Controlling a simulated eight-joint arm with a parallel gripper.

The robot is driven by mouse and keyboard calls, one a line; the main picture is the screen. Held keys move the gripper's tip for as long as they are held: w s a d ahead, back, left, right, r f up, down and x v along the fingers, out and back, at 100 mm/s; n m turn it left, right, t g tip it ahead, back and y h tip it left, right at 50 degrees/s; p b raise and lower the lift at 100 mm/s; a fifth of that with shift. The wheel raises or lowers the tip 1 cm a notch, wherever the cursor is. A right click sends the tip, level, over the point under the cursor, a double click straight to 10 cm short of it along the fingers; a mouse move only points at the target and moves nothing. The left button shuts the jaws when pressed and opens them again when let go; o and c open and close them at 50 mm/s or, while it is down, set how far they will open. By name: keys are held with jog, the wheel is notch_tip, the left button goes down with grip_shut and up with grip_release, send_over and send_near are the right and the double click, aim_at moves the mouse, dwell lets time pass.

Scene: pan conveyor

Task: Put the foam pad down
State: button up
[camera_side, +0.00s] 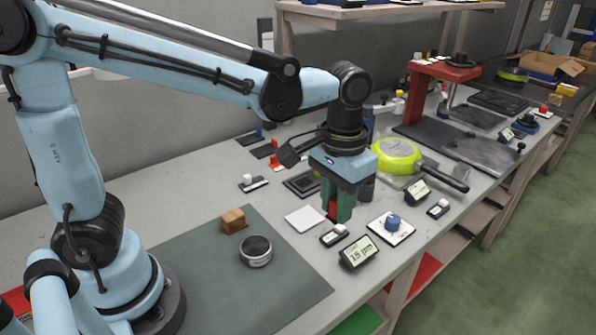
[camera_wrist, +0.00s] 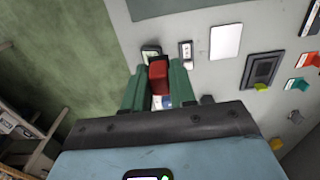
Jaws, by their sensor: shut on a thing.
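My gripper (camera_side: 337,213) points down over the bench, with its two green fingers shut on a small red block, which I take to be the foam pad (camera_side: 332,208). In the wrist view my gripper (camera_wrist: 158,68) has the red foam pad (camera_wrist: 158,77) between its fingers, its far end showing past them. The pad appears to be held above the bench; the exact gap cannot be told. A flat white square (camera_side: 305,219) lies bare on the bench just left of my gripper in the side view. It also shows in the wrist view (camera_wrist: 226,41).
A switch box (camera_side: 334,235), a display (camera_side: 358,252) and a blue knob on a white plate (camera_side: 391,228) stand close by. A yellow-green pan (camera_side: 397,153) is behind to the right. A green mat (camera_side: 290,280) holds a tan block (camera_side: 233,220) and a round tin (camera_side: 256,251).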

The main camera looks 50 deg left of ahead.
jog(key=s+d+f, duration=0.1)
jog(key=s+d, duration=0.3)
jog(key=s, duration=0.4)
jog(key=s+d, duration=0.3)
jog(key=s, duration=0.6)
send_over(302, 286)
notch_tip(302, 286, down, 7)
jog(key=shift+f, duration=2.1)
jog(key=shift+f, duration=0.1)
jog(key=o, duration=0.9)
jog(key=shift+o, duration=0.2)
